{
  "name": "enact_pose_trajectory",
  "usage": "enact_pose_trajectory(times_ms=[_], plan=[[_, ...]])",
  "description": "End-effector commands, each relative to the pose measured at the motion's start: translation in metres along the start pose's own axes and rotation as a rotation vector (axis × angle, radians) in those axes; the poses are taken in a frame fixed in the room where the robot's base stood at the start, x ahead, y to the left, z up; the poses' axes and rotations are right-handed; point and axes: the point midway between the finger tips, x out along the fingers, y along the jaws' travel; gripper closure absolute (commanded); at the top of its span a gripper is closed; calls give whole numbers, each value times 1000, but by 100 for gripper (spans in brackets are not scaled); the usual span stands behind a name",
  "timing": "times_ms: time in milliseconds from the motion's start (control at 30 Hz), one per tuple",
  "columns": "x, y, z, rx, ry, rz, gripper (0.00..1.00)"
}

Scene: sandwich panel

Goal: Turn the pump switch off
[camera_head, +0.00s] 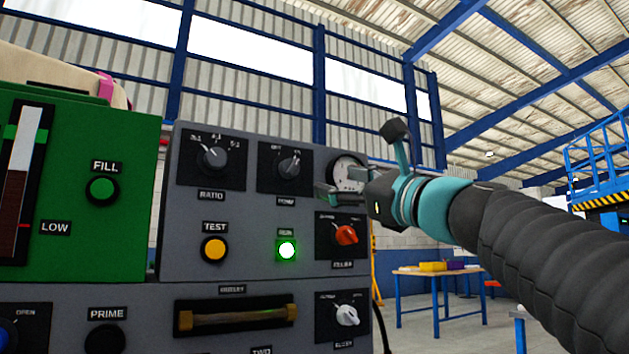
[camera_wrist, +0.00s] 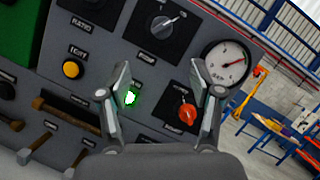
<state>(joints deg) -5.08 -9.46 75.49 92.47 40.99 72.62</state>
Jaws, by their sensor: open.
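The pump switch (camera_head: 289,167) is a dark rotary knob with a grey pointer on a black plate, at the top right of the grey panel. Its pointer leans to the upper right; the small position marks are hard to read. It also shows in the wrist view (camera_wrist: 165,23), at the top, beyond my fingertips. My gripper (camera_head: 338,188) is open and empty, in front of the panel's right part, to the right of and slightly below the switch. In the wrist view its two fingers (camera_wrist: 160,85) stand apart, with the lit RUN lamp (camera_wrist: 130,97) showing between them.
A round gauge (camera_wrist: 226,63) sits right of the switch, partly hidden by my gripper in the head view. A red-orange knob (camera_head: 346,235), a yellow TEST button (camera_head: 214,249) and the RATIO knob (camera_head: 212,158) are nearby.

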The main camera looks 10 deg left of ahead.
Motion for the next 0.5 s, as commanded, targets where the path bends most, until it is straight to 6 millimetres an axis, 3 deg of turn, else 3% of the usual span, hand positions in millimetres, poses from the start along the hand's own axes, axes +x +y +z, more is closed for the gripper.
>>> enact_pose_trajectory(times_ms=[167, 500], plan=[[19, -4, 0, -2, 3, -3, 35], [82, -5, 0, -2, 4, -5, 35]])
